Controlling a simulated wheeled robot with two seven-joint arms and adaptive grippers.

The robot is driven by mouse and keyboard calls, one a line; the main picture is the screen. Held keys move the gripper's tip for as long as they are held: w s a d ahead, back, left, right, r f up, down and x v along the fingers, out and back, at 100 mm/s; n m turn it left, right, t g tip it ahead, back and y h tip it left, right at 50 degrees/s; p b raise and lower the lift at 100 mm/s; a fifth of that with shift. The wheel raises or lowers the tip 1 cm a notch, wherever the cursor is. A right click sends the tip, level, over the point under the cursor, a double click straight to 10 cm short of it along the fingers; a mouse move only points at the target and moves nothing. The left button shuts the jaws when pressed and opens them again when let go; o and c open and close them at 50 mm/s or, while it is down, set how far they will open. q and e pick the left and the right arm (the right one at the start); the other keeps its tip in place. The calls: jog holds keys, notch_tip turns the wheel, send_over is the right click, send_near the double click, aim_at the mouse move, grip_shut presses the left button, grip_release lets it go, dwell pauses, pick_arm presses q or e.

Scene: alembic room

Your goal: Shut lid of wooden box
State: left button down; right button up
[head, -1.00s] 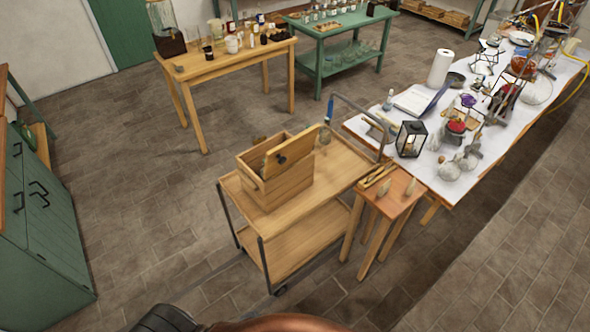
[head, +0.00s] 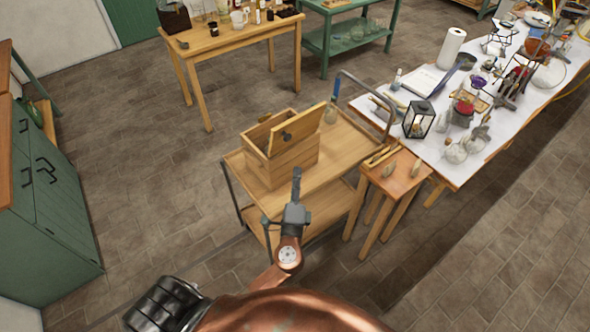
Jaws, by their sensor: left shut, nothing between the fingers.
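The wooden box (head: 292,160) stands on the top of a wooden cart. Its lid (head: 298,129) is open and tilted up, with a dark latch on its face, and part of the box's inside shows behind it. My left gripper (head: 297,172) is shut and empty. It points up in the picture, in front of the box's near side; whether it touches the box I cannot tell.
The wooden cart (head: 330,180) has a grey handle at its right. A small wooden stool (head: 398,176) stands close to its right, beside a long white table (head: 480,140) crowded with glassware and a lantern (head: 418,120). Green cabinets (head: 50,190) stand at left. Floor at left is clear.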

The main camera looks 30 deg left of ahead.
pick_arm(q)
jog(key=s+a+p+x, duration=0.1)
jog(key=a+p+x, duration=0.1)
jog(key=x, duration=0.8)
jog(key=shift+w+a+r, duration=0.25)
jog(key=shift+a, duration=0.05)
